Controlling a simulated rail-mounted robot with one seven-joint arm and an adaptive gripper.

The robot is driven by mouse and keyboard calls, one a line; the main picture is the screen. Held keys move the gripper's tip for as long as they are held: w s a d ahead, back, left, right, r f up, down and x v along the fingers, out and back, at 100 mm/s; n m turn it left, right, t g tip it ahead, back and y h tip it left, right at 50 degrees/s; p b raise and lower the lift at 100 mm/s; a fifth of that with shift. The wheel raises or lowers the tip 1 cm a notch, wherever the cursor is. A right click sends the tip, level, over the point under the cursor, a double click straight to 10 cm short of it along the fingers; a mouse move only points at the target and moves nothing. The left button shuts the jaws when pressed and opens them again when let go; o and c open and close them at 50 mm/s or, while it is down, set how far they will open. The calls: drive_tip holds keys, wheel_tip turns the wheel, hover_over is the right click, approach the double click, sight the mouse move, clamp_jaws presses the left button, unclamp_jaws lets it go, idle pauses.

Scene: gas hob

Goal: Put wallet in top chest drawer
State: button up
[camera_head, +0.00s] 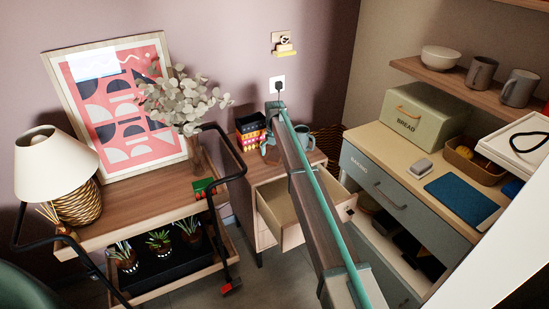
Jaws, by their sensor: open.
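The small wooden chest (265,172) stands in the middle, and its top drawer (285,215) is pulled out. The part of the drawer's inside that shows looks bare; my arm crosses in front of its right part. No wallet can be made out for certain. A small red and green item (203,188) lies at the right end of the wooden trolley top, too small to identify. Blue-grey shapes on both sides of my arm, above the chest top, look like my gripper (284,143), open and mostly hidden behind the arm. Nothing is seen held in it.
Patterned boxes (250,131) stand on the chest's left part. The trolley (140,205) holds a lamp (55,165), a framed print (120,105) and leafy stems (182,98). At right, a counter (475,168) carries a green bread box (415,112) and a blue flat item (460,190).

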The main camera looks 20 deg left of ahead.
drive_tip(key=c, duration=1.4)
drive_tip(key=shift+r, duration=0.1)
